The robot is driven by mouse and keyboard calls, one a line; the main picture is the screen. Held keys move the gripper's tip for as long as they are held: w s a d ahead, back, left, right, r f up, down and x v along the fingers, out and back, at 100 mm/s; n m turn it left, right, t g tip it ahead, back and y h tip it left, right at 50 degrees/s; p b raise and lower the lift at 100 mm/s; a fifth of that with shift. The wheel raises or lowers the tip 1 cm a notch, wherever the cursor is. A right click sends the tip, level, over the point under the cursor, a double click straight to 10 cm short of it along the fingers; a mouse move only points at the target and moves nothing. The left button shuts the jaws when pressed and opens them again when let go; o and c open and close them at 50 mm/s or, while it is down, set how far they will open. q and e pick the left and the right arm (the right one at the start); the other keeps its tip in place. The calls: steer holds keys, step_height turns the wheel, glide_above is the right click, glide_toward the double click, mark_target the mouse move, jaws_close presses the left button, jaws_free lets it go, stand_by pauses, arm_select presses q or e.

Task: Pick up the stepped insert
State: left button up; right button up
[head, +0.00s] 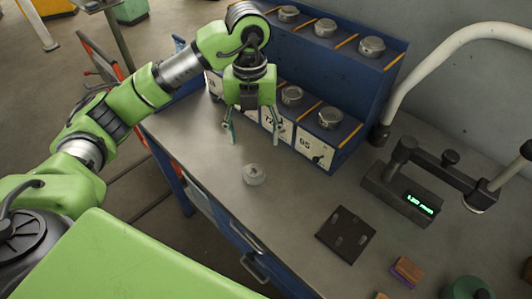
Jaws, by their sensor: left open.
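A small round light-grey metal piece, which looks like the stepped insert (254,175), stands on the grey workbench (310,185) near its front edge. My left gripper (254,136) points down with its two fingers spread and nothing between them. It is above and a little behind the piece, apart from it. The exact height of the fingertips over the bench is hard to tell. My right gripper is not in view.
A blue stepped rack (355,105) with several metal cylinders and numbered cards stands behind my left gripper. To the right are a dark slotted plate (345,234), a gauge with a green display (418,203) and a small brown-and-purple block (406,270). The bench around the piece is clear.

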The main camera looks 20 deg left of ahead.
arm_select(q)
steer(key=p, duration=0.2)
glide_above(254, 170)
step_height(254, 170, down, 8)
steer(key=shift+w+r, duration=0.1)
steer(key=shift+w, duration=0.05)
steer(key=shift+f+p, duration=0.3)
steer(key=shift+f, duration=0.2)
steer(key=f, duration=0.1)
steer(key=f+p, duration=0.1)
steer(key=f, duration=0.1)
steer(key=shift+s+f+p, duration=0.25)
steer(key=shift+f+p, duration=0.05)
steer(key=shift+f, duration=0.45)
steer(key=shift+c, duration=0.4)
steer(key=shift+w+r, duration=0.1)
steer(key=c, duration=1.7)
